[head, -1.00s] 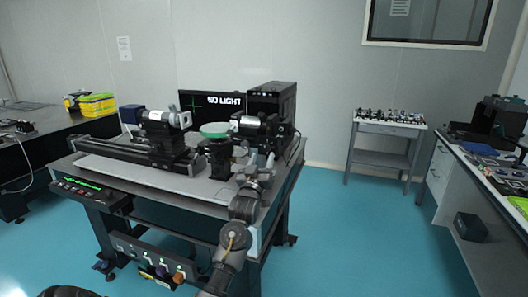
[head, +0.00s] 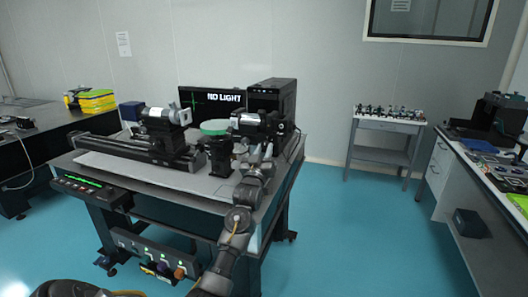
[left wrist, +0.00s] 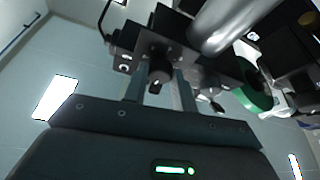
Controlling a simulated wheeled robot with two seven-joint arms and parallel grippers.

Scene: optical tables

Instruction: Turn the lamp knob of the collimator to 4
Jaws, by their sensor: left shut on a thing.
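The collimator (head: 249,119), a black and white tube unit, stands at the right end of the optical table. Its silver tube (left wrist: 225,22) and black housing show in the left wrist view. A small black knob (left wrist: 160,70) sticks out from this housing. My left gripper (left wrist: 158,88) has a finger on each side of the knob and is shut on it. In the head view my left gripper (head: 264,152) is small and dark against the collimator, and the knob is hidden. I cannot read any scale or number at the knob. My right gripper is not in view.
A monitor (head: 224,97) behind reads "NO LIGHT". A green round plate (head: 214,128) stands left of the collimator, and another tube instrument (head: 163,116) further left. A panel with knobs (head: 150,254) hangs low on the table (head: 212,192).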

